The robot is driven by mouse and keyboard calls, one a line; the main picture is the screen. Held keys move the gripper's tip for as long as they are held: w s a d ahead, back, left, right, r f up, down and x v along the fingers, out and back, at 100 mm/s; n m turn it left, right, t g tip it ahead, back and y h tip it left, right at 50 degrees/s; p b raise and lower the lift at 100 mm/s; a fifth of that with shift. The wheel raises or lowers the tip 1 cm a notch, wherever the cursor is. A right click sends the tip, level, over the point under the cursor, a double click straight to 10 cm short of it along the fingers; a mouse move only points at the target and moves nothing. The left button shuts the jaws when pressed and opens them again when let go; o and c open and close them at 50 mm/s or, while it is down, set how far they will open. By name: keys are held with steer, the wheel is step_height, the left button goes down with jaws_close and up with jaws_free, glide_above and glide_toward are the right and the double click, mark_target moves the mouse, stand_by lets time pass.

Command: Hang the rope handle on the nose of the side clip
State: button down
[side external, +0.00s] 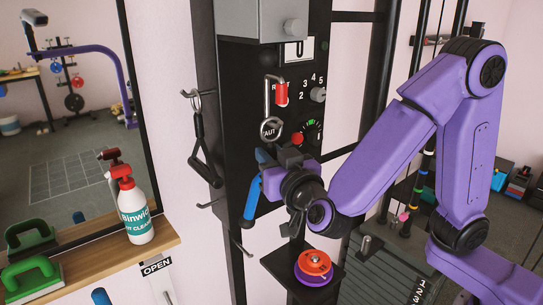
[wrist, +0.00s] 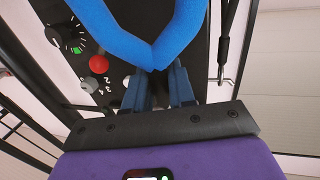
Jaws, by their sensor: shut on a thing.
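The rope handle is a thick blue V-shaped piece. In the side view the rope handle (side external: 251,200) hangs down to the left of my gripper (side external: 272,170). In the wrist view the blue rope (wrist: 119,38) fills the top, and its two arms meet at my gripper (wrist: 156,76), whose fingers are shut on it. A metal clip (side external: 267,100) hangs at the column's front above my gripper, apart from the rope. Another silver clip (side external: 196,101) on the column's left side carries a black handle (side external: 204,150). I cannot tell which is the side clip.
The black column has a dial panel (side external: 311,100) and a red knob (wrist: 98,64) close to my gripper. Thin side pegs (side external: 211,204) stick out at left. Red and purple discs (side external: 314,268) sit on a small black shelf below. A spray bottle (side external: 134,210) stands on the wooden ledge.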

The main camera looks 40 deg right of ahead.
steer(key=c, duration=0.9)
jaws_free()
steer(key=shift+o, duration=0.2)
